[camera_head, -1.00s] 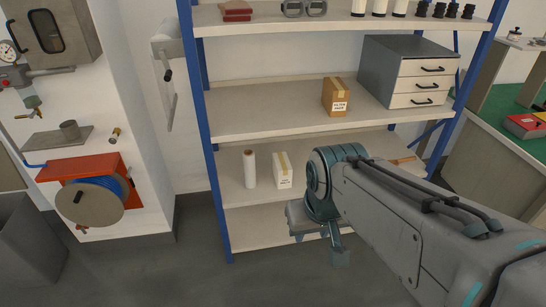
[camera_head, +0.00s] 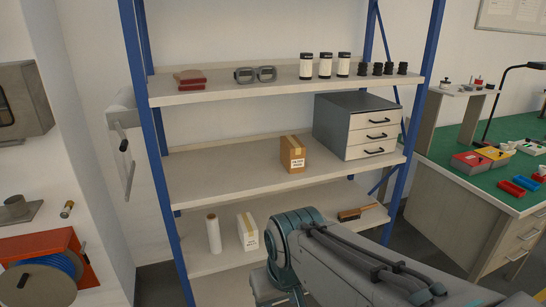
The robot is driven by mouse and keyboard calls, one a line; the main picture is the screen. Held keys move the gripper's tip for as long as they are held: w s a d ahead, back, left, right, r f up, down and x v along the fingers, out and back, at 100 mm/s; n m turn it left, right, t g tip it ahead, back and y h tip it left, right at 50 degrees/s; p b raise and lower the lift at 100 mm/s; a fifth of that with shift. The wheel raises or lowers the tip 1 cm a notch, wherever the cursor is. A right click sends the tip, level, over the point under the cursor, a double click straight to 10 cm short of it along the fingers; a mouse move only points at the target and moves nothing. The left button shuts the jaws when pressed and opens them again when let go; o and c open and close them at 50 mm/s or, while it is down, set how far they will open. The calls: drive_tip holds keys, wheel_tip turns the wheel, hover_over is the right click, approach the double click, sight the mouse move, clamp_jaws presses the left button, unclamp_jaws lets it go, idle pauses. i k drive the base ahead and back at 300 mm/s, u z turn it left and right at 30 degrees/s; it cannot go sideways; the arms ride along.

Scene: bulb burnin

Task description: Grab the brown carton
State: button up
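The brown carton (camera_head: 292,154) stands upright on the middle shelf (camera_head: 225,182) of the blue-posted rack, with a tape strip on top and a white label on its front. It is left of the grey drawer cabinet, with a gap between them. My arm reaches in from the lower right, below and in front of the carton. My gripper (camera_head: 280,297) shows only in part at the bottom edge, below the wrist and apart from the carton. Its fingers are cut off by the frame, so their opening is hidden.
The grey drawer cabinet (camera_head: 344,128) stands right of the carton. The lower shelf holds a white roll (camera_head: 213,233), a white carton (camera_head: 247,231) and a brush (camera_head: 357,212). Goggles (camera_head: 255,74) and several bottles are on the upper shelf. A green-topped bench (camera_head: 490,190) stands at right.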

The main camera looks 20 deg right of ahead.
sight(292, 151)
drive_tip(key=z, duration=0.6)
drive_tip(key=i, duration=1.75)
drive_tip(key=u, duration=0.55)
